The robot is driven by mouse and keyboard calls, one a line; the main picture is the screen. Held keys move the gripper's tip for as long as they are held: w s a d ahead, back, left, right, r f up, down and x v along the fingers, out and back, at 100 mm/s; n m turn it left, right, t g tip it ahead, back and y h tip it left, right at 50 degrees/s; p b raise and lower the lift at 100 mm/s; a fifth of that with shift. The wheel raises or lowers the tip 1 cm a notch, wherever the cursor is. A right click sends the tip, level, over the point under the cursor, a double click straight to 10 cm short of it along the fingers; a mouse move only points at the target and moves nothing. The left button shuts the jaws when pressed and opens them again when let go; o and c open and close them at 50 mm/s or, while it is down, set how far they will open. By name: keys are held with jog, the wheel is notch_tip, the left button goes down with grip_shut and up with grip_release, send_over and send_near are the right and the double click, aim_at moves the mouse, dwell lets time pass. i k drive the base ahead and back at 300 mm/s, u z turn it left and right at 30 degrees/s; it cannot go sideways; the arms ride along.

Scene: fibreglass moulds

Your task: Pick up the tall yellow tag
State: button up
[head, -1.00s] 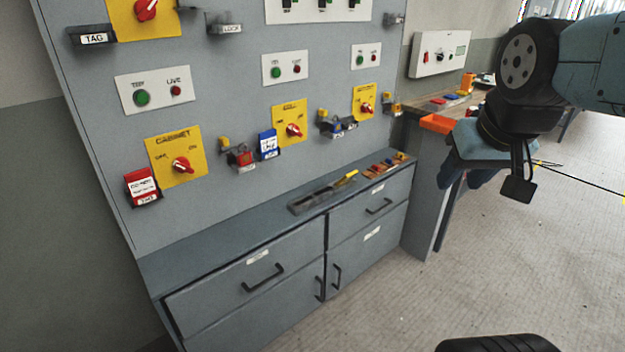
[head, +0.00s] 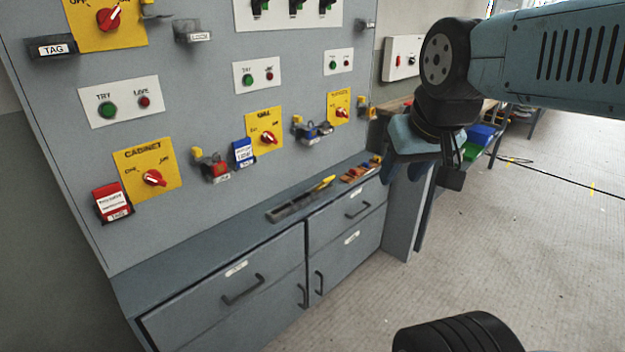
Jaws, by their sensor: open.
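My gripper (head: 403,172) hangs at the right of the head view, open and empty, above the floor to the right of the cabinet ledge. I cannot surely tell which thing is the tall yellow tag. A slim yellow piece (head: 324,184) lies at the right end of a grey tray (head: 288,210) on the ledge. Small upright yellow pieces are on the panel hooks: one on the left (head: 198,153), one in the middle (head: 298,119) and one at the right (head: 364,101). My gripper is apart from all of them.
The grey panel (head: 210,80) carries yellow switch plates, a red tag (head: 112,202) and a blue-white tag (head: 243,152). Orange and red pieces (head: 360,170) lie on the ledge's right end. Drawers (head: 235,270) are below. Blue and green bins (head: 480,140) stand behind my arm.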

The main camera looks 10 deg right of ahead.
aim_at(326, 182)
jog(key=i, duration=0.9)
jog(key=z, duration=0.05)
